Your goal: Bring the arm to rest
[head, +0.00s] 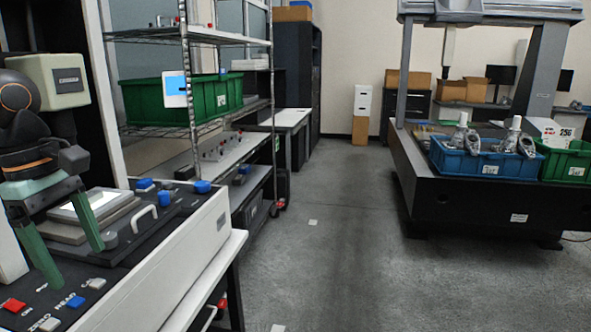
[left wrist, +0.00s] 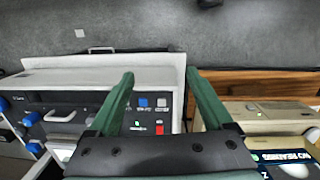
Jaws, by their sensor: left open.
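My left gripper (head: 76,266) has two green fingers and hangs at the left of the head view, above the front of the instrument panel (head: 130,262). Its fingers are spread, pointing down, with nothing held between them. In the left wrist view the open fingers (left wrist: 159,75) reach across the panel's right part, near its blue, grey and red buttons (left wrist: 151,115). I cannot tell whether the fingertips touch the panel. My right gripper is in neither view.
A wire shelf with a green bin (head: 208,98) stands behind the panel. At the right, a dark measuring table (head: 480,205) carries a blue bin (head: 465,163) and another green bin (head: 566,166). The grey floor (head: 340,240) between is mostly clear.

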